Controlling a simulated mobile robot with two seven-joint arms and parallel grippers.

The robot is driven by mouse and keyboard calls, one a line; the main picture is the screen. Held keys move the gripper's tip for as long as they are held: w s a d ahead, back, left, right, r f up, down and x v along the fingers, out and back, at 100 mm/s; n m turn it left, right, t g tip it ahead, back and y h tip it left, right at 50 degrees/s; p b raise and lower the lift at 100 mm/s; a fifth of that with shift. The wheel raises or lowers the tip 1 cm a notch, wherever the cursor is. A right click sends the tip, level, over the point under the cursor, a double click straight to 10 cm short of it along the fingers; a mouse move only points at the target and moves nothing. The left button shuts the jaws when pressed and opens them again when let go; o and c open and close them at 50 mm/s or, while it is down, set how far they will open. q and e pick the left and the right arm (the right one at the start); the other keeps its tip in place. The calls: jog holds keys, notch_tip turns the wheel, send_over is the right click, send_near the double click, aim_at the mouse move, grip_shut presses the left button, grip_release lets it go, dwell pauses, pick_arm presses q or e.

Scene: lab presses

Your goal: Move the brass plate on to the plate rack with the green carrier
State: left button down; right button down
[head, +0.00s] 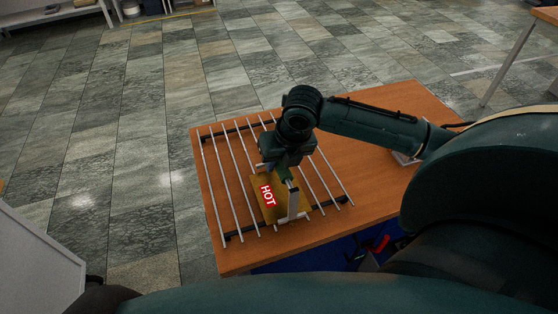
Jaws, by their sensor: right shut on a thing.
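The brass plate (275,212) carries a red HOT label and is over the bars of the plate rack (234,178). I cannot tell whether it rests on the bars or is held just above them. The green carrier (284,175) stands over the plate, with a pale grey bracket reaching down at the plate's right side. My right gripper (287,163) is above the plate, shut on the carrier; the gripper's body hides part of the grip and the plate's far end. My left gripper is not in view.
The rack sits on the left part of an orange-brown wooden table (391,98). A pale flat object (406,158) lies partly hidden under my right arm. Blue and red items (378,244) show below the table's front edge. Tiled floor lies around it.

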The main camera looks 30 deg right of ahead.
jog(key=shift+f, duration=0.6)
dwell(0.7)
jog(key=shift+w+r, duration=0.1)
jog(key=shift+r, duration=0.15)
jog(key=shift+r, duration=2.35)
jog(key=shift+a, duration=0.1)
